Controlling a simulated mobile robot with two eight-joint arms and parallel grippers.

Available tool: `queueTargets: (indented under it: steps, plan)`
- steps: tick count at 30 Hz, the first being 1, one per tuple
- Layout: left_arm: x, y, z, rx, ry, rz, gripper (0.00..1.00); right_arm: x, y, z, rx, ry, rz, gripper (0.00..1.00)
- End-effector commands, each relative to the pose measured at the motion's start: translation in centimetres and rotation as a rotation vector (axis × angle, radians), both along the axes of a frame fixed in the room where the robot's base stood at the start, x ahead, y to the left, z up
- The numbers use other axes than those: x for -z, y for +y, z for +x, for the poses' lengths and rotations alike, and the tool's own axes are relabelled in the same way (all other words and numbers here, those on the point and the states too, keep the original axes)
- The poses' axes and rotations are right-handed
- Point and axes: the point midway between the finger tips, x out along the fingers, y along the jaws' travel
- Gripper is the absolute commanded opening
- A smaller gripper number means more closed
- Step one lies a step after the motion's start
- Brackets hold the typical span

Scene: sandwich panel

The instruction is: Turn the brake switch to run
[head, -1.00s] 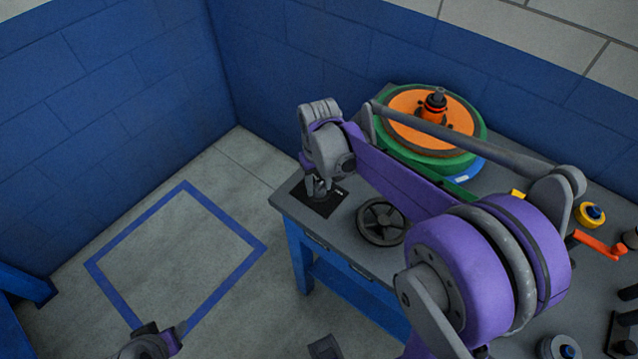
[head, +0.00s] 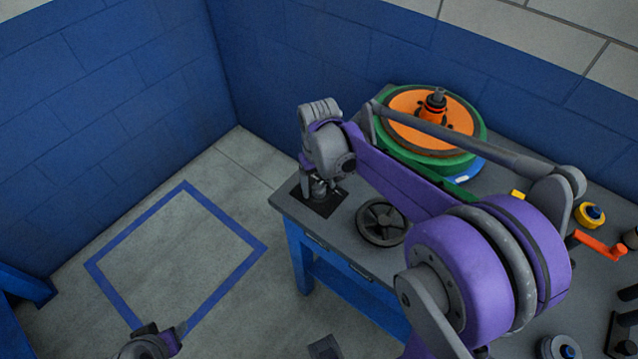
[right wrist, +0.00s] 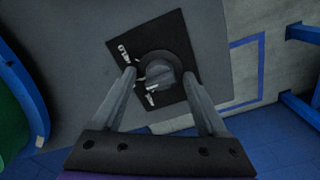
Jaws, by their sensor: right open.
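The brake switch is a round grey knob (right wrist: 160,72) on a square black plate (right wrist: 180,40) with white lettering, clear in the right wrist view. In the head view the plate (head: 322,207) lies at the bench's near left corner, partly hidden by my right gripper (head: 320,187). In the right wrist view my right gripper (right wrist: 159,76) is open, with one finger on each side of the knob; I cannot tell whether they touch it. A white mark shows beside the knob. Part of my left gripper (head: 152,344) shows at the bottom edge of the head view; its jaws are unclear.
A black handwheel (head: 382,222) sits on the grey bench (head: 345,235) right of the switch. A green and orange round unit (head: 430,125) stands behind my right arm. An orange crank (head: 600,245) lies farther right. Blue walls close in the back and left.

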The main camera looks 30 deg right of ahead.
Motion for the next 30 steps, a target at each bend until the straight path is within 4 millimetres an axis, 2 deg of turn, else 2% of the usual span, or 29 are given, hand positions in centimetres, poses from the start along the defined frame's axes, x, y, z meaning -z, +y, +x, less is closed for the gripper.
queueTargets:
  steps: [5,12,18,23,30]
  plan:
    - [-0.2,0.0,0.0,0.0,-0.001,0.0,0.5,-1.6,0.0,0.0,0.0,0.0,0.0,0.76]
    - [-0.7,0.0,0.1,0.0,-0.003,0.0,0.5,-6.4,0.0,0.0,0.0,0.0,0.0,0.76]
    - [-1.0,0.0,0.2,0.0,-0.004,0.0,0.5,-9.6,0.0,0.0,0.0,0.0,0.0,0.76]
    - [-1.1,0.0,0.2,0.0,-0.004,0.0,0.5,-10.7,0.0,0.0,0.0,0.0,0.0,0.76]
    - [-1.1,0.0,0.2,0.0,-0.004,0.0,0.5,-10.8,0.0,0.0,0.0,0.0,0.0,0.76]
